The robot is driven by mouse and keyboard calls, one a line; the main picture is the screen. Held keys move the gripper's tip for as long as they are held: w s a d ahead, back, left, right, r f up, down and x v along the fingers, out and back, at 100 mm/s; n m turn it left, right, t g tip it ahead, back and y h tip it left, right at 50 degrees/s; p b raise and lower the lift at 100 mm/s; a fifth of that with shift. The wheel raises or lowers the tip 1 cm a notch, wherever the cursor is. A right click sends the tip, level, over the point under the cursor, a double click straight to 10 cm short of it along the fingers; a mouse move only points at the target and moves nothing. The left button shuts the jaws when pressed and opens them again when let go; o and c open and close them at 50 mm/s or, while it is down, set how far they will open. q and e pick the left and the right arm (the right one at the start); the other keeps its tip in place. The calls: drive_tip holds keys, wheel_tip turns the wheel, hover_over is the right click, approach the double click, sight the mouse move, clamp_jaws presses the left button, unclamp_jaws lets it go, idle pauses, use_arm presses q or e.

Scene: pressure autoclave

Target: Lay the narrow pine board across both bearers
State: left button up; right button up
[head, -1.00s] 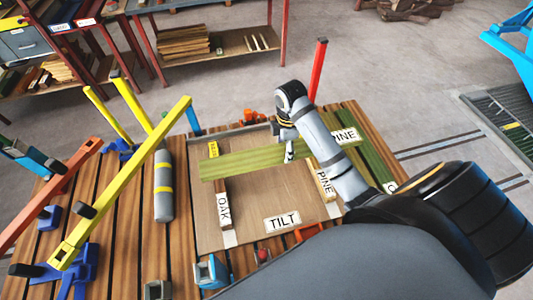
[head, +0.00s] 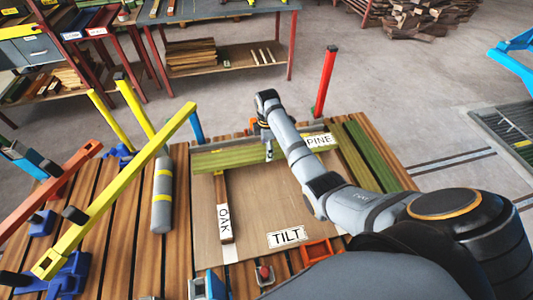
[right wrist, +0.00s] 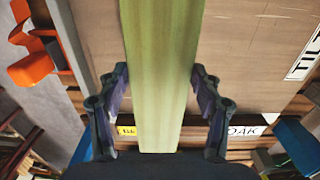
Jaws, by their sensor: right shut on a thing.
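The narrow greenish pine board (head: 232,156) lies crosswise over the far part of the tilt tray (head: 265,215), with a PINE label at its right end. My right gripper (head: 268,153) is shut on it near its middle; in the right wrist view the fingers (right wrist: 160,80) flank the board's edges. The bearer labelled OAK (head: 223,205) runs under the board's left part. I cannot tell whether the board touches it or hangs just above. The second bearer is hidden behind my right arm. My left gripper is not in view.
Green boards (head: 370,150) lie at the bench's right. A red post (head: 326,82) rises at the back right. An orange frame (head: 318,252) sits at the tray's front edge.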

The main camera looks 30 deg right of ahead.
drive_tip(key=shift+w+f, duration=0.2)
drive_tip(key=shift+f, duration=1.5)
drive_tip(key=shift+f, duration=0.15)
drive_tip(key=o, duration=1.6)
drive_tip(key=shift+s, duration=0.1)
wheel_tip(320, 180, up, 12)
drive_tip(key=shift+r, duration=0.2)
